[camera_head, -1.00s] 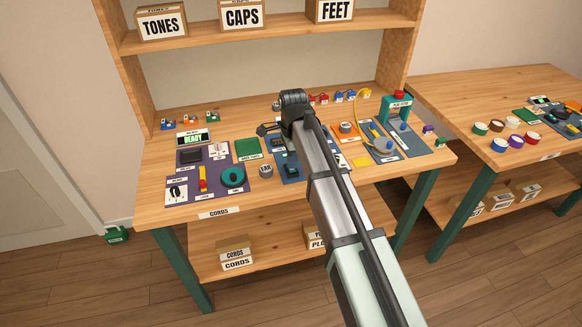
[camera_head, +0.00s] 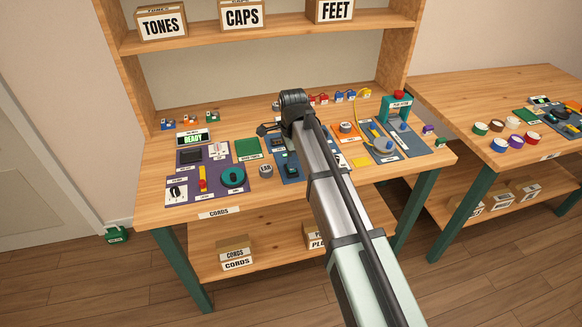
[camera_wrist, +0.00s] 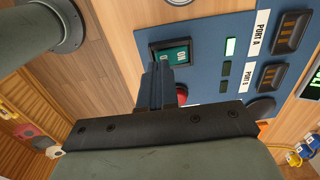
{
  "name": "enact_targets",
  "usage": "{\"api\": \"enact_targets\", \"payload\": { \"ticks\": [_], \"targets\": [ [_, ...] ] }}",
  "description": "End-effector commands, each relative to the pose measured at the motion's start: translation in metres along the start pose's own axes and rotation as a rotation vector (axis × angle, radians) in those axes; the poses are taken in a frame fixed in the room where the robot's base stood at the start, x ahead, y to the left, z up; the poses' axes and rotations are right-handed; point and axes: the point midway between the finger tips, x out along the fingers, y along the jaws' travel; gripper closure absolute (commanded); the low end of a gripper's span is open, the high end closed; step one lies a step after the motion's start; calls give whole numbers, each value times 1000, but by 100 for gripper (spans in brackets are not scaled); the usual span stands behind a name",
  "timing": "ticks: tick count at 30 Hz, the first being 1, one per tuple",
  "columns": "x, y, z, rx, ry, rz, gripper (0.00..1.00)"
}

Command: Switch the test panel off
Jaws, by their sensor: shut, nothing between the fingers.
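The test panel is a blue board (camera_wrist: 208,30) filling the upper right of the wrist view. It carries a green rocker switch (camera_wrist: 172,54) in a black frame. A bright pale-green lamp (camera_wrist: 232,47) and a darker green one sit beside the labels PORT A and PORT B. My gripper (camera_wrist: 158,72) is shut and empty, its fingertips right at the rocker's lower edge; I cannot tell whether they touch. A red button (camera_wrist: 182,95) is partly hidden behind the fingers. In the head view the blue panel (camera_head: 285,176) is partly hidden by my arm.
Two black port sockets (camera_wrist: 291,33) are on the panel, with a green-lit display (camera_wrist: 315,88) at the right edge. In the head view a purple board (camera_head: 212,182) with a teal dial (camera_head: 232,176) lies left, and a teal press (camera_head: 398,106) stands right.

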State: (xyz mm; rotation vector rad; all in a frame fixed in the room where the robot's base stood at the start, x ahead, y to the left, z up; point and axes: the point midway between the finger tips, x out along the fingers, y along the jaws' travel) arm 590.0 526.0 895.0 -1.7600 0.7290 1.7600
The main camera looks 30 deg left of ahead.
Motion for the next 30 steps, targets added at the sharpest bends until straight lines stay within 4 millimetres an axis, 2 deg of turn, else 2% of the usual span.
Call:
{"api": "enact_targets", "payload": {
  "ticks": [30],
  "targets": [
    [7, 0, 0, 0, 0, 0, 100]
  ]
}}
